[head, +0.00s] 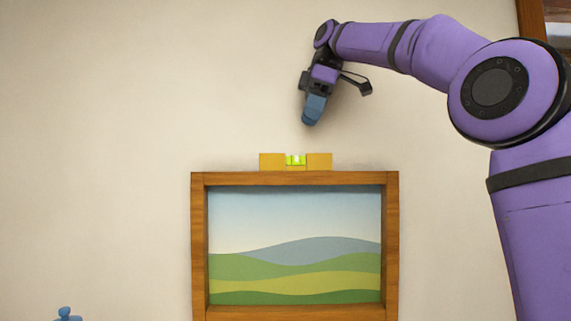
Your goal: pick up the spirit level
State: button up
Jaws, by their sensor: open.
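The spirit level (271,161) is a short yellow bar with a bright green vial in its middle. It lies flat along the top edge of a wooden picture frame (198,250), near the middle of that edge. My gripper (312,122) points down above the level, slightly right of its vial, with a clear gap between them. The gripper is open and holds nothing that I can see. Its blue fingers overlap from this side, so the space between them is hidden.
The frame holds a landscape picture (295,245) of hills and sky, against a plain cream wall (100,130). A blue object (66,315) shows partly at the bottom left. A wooden edge (530,20) stands at the top right. The space left of the gripper is clear.

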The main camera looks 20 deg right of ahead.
send_over(296, 158)
jog(key=d, duration=0.2)
notch_tip(296, 158, down, 5)
jog(key=shift+f, duration=0.1)
jog(key=shift+x, duration=2.55)
jog(key=shift+w+a, duration=0.15)
jog(key=shift+w, duration=0.05)
grip_shut()
